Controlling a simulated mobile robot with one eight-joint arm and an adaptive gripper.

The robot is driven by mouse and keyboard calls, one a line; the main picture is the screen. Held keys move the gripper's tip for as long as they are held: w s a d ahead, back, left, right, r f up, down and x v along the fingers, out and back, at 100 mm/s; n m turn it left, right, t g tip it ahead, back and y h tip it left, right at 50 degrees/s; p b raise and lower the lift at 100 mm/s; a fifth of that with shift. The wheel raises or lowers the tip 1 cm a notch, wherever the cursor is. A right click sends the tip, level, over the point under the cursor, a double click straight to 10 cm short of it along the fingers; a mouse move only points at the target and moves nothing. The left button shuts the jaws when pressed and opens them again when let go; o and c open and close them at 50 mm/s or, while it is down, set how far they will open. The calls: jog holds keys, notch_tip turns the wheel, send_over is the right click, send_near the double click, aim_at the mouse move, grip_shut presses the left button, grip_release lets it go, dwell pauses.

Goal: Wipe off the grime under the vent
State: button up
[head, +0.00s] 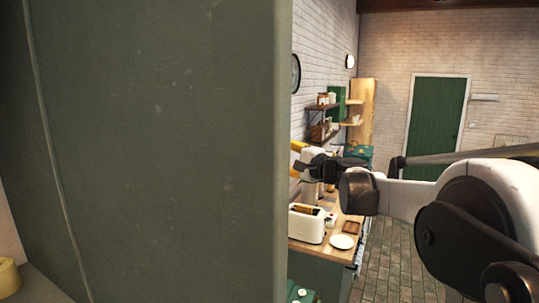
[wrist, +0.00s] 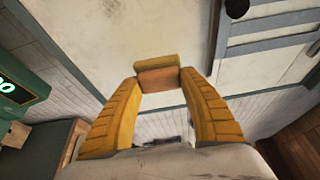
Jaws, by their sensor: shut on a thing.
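My gripper (wrist: 158,84) has yellow ribbed fingers and is shut on a small sponge-like block (wrist: 156,74), yellow on one side and orange-brown on the other. The block sits between the fingertips in the wrist view, in front of a pale surface. I cannot tell whether it touches that surface. In the head view my gripper (head: 299,158) is partly hidden behind a large grey-green panel, and the block is not visible. A blue-grey barred frame (wrist: 268,46) at the upper right of the wrist view may be the vent. I cannot make out the grime clearly.
The grey-green panel (head: 160,150) fills the left of the head view. A counter below my gripper holds a white toaster (head: 306,224) and a white plate (head: 342,241). Shelves (head: 326,118) hang behind. Brick floor (head: 395,262) lies open to the right, toward a green door (head: 437,115).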

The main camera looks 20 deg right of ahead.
jog(key=shift+s+d, duration=0.45)
jog(key=shift+d, duration=0.1)
jog(key=shift+s+d, duration=1)
jog(key=shift+s, duration=0.05)
jog(key=shift+a, duration=0.1)
